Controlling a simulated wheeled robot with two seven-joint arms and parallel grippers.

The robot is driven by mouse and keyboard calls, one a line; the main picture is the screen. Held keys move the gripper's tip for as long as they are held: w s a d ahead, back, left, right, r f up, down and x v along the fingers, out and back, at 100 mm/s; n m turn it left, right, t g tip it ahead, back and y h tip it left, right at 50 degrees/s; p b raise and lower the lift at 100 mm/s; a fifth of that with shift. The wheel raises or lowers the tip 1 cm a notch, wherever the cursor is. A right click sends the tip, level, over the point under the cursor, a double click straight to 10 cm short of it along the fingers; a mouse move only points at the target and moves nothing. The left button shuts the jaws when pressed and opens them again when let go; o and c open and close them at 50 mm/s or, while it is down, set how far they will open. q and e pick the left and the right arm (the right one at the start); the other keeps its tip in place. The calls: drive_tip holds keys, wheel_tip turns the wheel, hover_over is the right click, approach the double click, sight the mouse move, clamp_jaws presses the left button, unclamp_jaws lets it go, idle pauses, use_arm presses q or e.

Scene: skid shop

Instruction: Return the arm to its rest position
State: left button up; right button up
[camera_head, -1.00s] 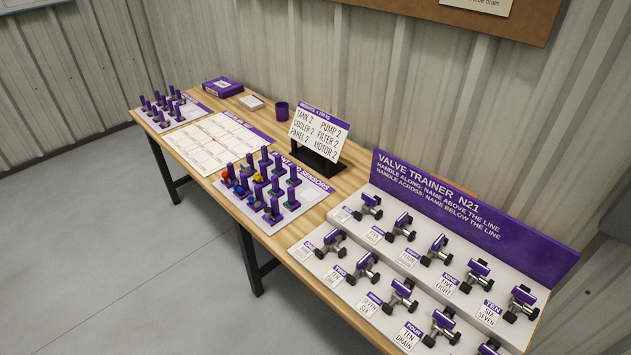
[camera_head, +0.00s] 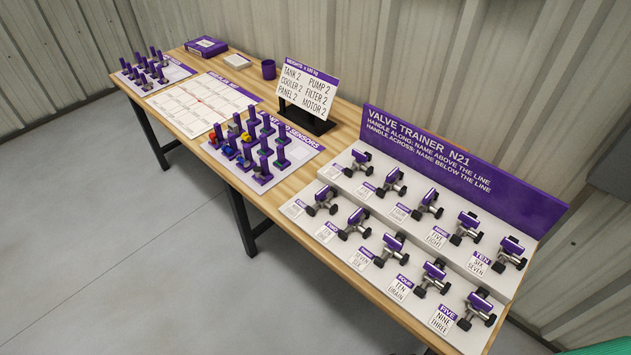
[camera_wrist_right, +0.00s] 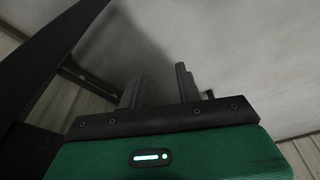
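In the right wrist view, my right gripper (camera_wrist_right: 158,76) shows its two dark fingers standing apart with nothing between them. Behind the fingers is a plain pale surface. In the head view a small green part, likely of my right arm, shows at the bottom right corner, clear of the table. My left gripper is in neither view.
A wooden table (camera_head: 333,259) runs along the corrugated wall. It bears a valve trainer (camera_head: 455,168) with several purple-handled valves, a sensor board (camera_head: 303,146), a name sign (camera_head: 308,89), a printed sheet (camera_head: 193,106), a purple cup (camera_head: 268,69) and a box (camera_head: 206,46). The grey floor (camera_head: 110,240) in front is clear.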

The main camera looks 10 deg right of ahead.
drive_tip(key=s+d+f, duration=0.1)
drive_tip(key=s+f, duration=0.8)
drive_tip(key=f, duration=0.2)
drive_tip(key=s+d+f+g+b, duration=0.1)
drive_tip(key=s+d+f, duration=0.1)
drive_tip(key=s+f, duration=0.8)
drive_tip(key=shift+s+d+f, duration=0.2)
drive_tip(key=shift+d+f, duration=0.05)
drive_tip(key=shift+f, duration=0.3)
